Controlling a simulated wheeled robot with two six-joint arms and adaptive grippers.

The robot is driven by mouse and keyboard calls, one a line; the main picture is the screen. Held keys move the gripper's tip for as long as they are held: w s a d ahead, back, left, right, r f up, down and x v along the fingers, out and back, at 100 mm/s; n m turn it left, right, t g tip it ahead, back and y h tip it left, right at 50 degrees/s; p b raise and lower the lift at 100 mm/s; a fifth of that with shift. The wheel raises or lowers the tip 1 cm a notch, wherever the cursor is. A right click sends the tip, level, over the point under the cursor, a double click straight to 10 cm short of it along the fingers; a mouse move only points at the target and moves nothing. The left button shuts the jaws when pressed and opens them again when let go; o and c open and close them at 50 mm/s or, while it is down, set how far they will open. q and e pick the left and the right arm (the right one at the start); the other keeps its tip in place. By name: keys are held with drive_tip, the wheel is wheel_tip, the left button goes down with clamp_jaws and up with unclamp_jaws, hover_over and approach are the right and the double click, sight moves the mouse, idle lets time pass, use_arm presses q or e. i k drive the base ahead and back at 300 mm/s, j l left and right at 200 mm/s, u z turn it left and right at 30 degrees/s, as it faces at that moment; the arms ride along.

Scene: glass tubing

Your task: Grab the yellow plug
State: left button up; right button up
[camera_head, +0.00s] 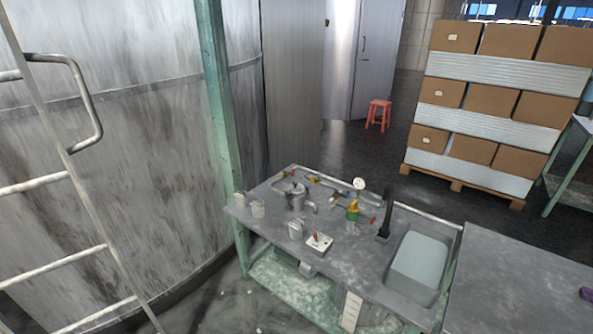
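Two small yellow parts show among the glassware on the grey bench. One yellow part (353,206) sits on top of a small green piece near the middle of the bench, below a round white gauge-like disc (359,184). Another yellow part (314,180) lies farther back along the tubing line. Both are too small for me to tell which is the plug. Neither of my grippers is in the head view, and nothing is seen touching the yellow parts.
A ladder (60,185) stands left; stacked cartons (490,110) stand behind.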

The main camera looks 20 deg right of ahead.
sight(353, 206)
drive_tip(key=z, duration=1.3)
drive_tip(key=i+j+z, duration=0.1)
drive_tip(key=i+j, duration=0.25)
drive_tip(key=j, duration=0.3)
drive_tip(key=i+j+z, duration=0.15)
drive_tip(key=i+j, duration=0.2)
drive_tip(key=j, duration=0.3)
drive_tip(key=i+j+z, duration=0.15)
drive_tip(key=j, duration=0.15)
drive_tip(key=i+j+z, duration=0.1)
drive_tip(key=j, duration=0.25)
drive_tip(key=i+j, duration=0.15)
drive_tip(key=j, duration=0.25)
drive_tip(key=i+j+z, duration=0.15)
drive_tip(key=j, duration=0.2)
